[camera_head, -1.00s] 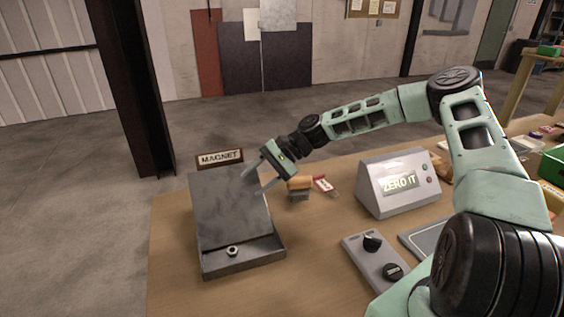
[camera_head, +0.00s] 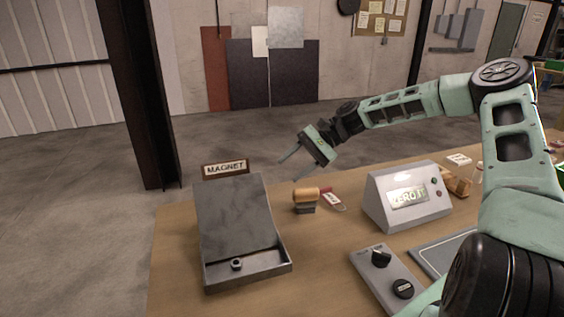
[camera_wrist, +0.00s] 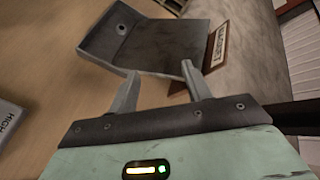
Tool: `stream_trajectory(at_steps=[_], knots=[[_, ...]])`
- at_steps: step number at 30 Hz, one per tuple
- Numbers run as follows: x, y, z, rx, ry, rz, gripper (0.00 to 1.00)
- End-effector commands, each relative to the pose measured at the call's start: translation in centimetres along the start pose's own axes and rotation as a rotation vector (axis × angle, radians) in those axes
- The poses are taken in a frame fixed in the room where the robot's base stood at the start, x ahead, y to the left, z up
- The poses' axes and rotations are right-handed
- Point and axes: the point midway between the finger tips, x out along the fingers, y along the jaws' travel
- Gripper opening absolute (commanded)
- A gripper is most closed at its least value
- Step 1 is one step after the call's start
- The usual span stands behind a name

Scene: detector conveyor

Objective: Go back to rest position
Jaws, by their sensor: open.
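My gripper (camera_head: 297,163) is open and empty in the head view, held in the air above the table's back edge, behind and right of the sloped magnet plate. In the wrist view its two fingers (camera_wrist: 160,88) stand apart with nothing between them. The grey magnet plate (camera_head: 232,215) has a shallow tray at its foot with a small nut (camera_head: 236,264) in it. The wrist view also shows the plate (camera_wrist: 160,45) beyond the fingers, apart from them. A "MAGNET" sign (camera_head: 225,168) stands behind the plate.
On the wooden table (camera_head: 180,270) are an orange-topped block (camera_head: 306,200), a red-and-white tag (camera_head: 332,200), a grey console reading "ZERO IT" (camera_head: 408,197) and a knob box (camera_head: 378,275). A dark steel column (camera_head: 145,100) stands behind the table. The air around my gripper is clear.

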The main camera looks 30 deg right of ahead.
Motion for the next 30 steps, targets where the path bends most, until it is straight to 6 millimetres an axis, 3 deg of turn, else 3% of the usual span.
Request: stream_trajectory(at_steps=[7,11,16,21,25,30], knots=[[0.2,0.0,0.1,-0.003,-0.001,0.005,0.49],[3.4,0.0,2.5,-0.073,-0.006,0.108,0.49],[10.3,1.6,8.7,-0.272,-0.013,0.367,0.49],[14.9,4.8,15.0,-0.503,-0.010,0.614,0.49],[16.7,7.5,19.4,-0.685,-0.005,0.769,0.49],[17.1,10.8,24.7,-0.929,0.009,0.926,0.49]])
